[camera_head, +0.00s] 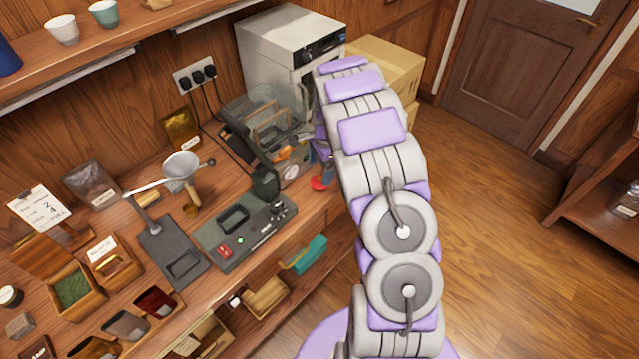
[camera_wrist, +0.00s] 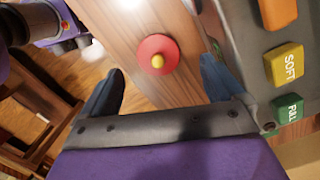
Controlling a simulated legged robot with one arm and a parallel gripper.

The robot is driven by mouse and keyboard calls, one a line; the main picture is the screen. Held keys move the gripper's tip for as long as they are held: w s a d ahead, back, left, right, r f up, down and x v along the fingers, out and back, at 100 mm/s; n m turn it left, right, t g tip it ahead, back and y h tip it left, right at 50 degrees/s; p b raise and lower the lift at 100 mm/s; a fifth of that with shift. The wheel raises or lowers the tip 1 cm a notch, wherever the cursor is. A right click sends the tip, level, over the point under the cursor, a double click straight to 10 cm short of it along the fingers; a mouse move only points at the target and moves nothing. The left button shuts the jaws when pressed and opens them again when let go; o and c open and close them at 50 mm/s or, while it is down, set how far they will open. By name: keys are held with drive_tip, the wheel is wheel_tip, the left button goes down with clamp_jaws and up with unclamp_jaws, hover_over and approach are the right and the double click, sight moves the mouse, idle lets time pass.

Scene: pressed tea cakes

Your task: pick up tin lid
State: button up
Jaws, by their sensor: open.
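The tin lid looks like a small red disc with a yellow knob at its middle. In the wrist view the tin lid (camera_wrist: 170,47) lies on the wooden counter, ahead of my gripper and between the lines of its fingers. My gripper (camera_wrist: 160,85) is open, with its two dark fingers apart and nothing between them. In the head view the tin lid (camera_head: 319,184) shows as a red spot near the counter's front edge, beside my arm. My arm covers much of that end of the counter.
A dark machine with orange, yellow and green buttons (camera_wrist: 285,65) stands close to the right finger in the wrist view. The counter edge drops to the floor on the left there. A white oven-like box (camera_head: 290,50) and cardboard boxes (camera_head: 385,65) stand behind my arm.

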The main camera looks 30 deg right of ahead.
sight(320, 177)
wheel_tip(320, 177, down, 5)
drive_tip(key=shift+s+b, duration=0.15)
drive_tip(key=shift+b, duration=0.4)
drive_tip(key=shift+r, duration=0.1)
drive_tip(key=c, duration=1.1)
